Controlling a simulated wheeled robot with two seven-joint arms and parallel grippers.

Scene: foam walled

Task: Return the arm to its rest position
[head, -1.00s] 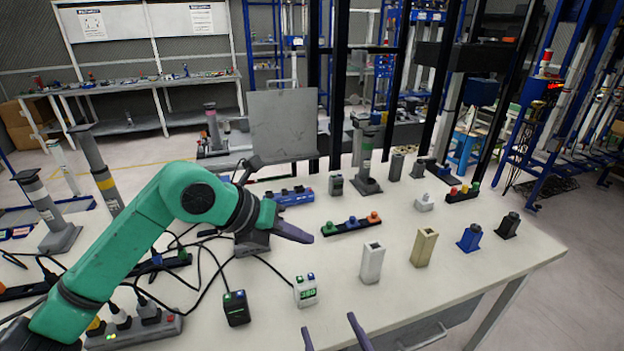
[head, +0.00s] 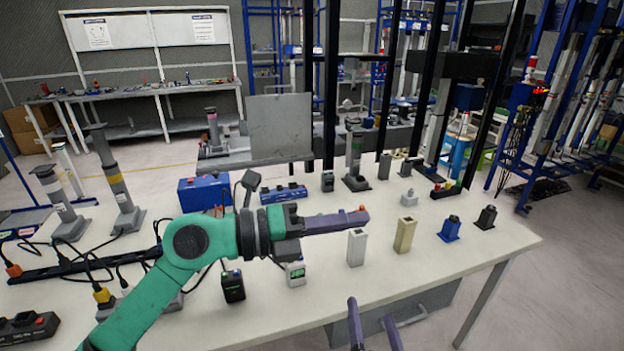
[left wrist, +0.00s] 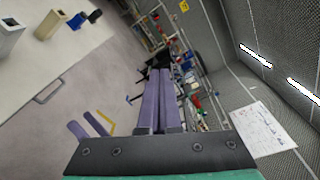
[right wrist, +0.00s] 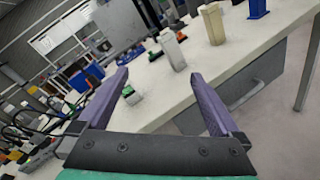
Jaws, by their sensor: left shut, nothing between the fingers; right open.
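My left gripper (head: 340,222) is shut and empty, with its purple fingers together and pointing right above the white table (head: 330,308). Its green arm comes in from the lower left. In the left wrist view the two purple fingers of the left gripper (left wrist: 162,75) lie side by side with nothing between them. My right gripper (head: 372,310) is open and empty at the table's front edge; only its fingers show in the head view. In the right wrist view the right gripper (right wrist: 158,75) has its fingers wide apart.
Cables lie at left. The table's front strip is clear.

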